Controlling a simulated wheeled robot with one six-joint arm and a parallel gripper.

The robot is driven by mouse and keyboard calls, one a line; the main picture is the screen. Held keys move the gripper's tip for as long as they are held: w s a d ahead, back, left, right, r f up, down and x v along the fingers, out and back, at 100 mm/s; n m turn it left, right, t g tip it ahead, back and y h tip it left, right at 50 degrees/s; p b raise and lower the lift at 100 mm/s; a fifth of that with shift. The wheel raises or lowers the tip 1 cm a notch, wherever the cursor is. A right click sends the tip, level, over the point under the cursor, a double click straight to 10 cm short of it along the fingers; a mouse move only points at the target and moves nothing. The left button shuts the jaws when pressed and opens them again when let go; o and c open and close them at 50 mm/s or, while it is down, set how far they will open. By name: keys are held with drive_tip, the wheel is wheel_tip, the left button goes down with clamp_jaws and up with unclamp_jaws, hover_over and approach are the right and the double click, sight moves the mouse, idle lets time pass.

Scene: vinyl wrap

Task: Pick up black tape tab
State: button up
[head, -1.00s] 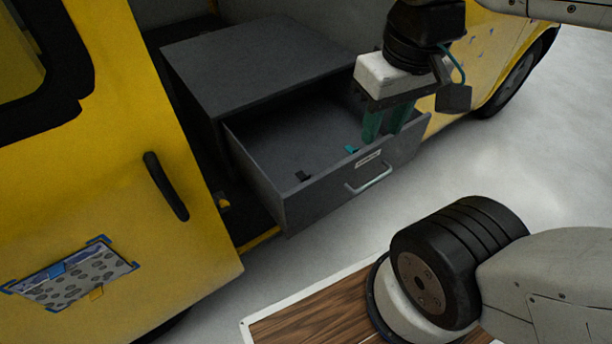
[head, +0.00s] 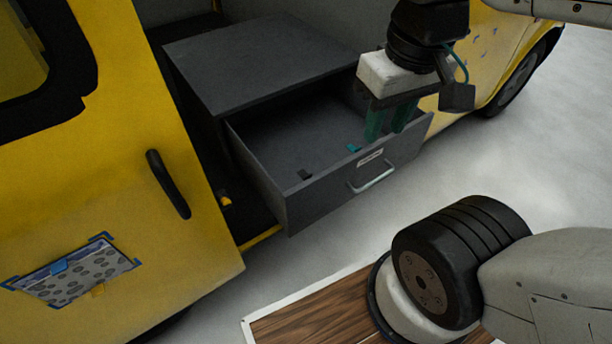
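A small black tape tab (head: 304,175) lies on the floor of the open grey drawer (head: 285,207), near its front left. A small teal tab (head: 353,148) lies in the same drawer, farther right near the front wall. My gripper (head: 385,138) points down over the right part of the drawer, with its teal fingers spread apart and nothing seen between them. It is to the right of the black tab and apart from it. The fingertips are partly hidden behind the drawer front.
The grey cabinet (head: 255,62) stands inside the yellow van (head: 130,150). The drawer front has a handle (head: 372,181) and a label. A patterned sheet (head: 72,272) is taped to the van door with blue tabs. A yellow tab (head: 225,198) is beside the cabinet.

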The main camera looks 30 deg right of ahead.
drive_tip(key=o, duration=0.3)
drive_tip(key=shift+w, duration=0.15)
drive_tip(key=shift+o, duration=0.2)
drive_tip(key=n+g, duration=0.1)
drive_tip(key=n, duration=0.1)
hover_over(305, 173)
drive_tip(key=s, duration=0.3)
drive_tip(key=f, duration=3.1)
drive_tip(key=shift+a, duration=0.2)
drive_tip(key=shift+w+f, duration=0.2)
drive_tip(key=shift+f, duration=4)
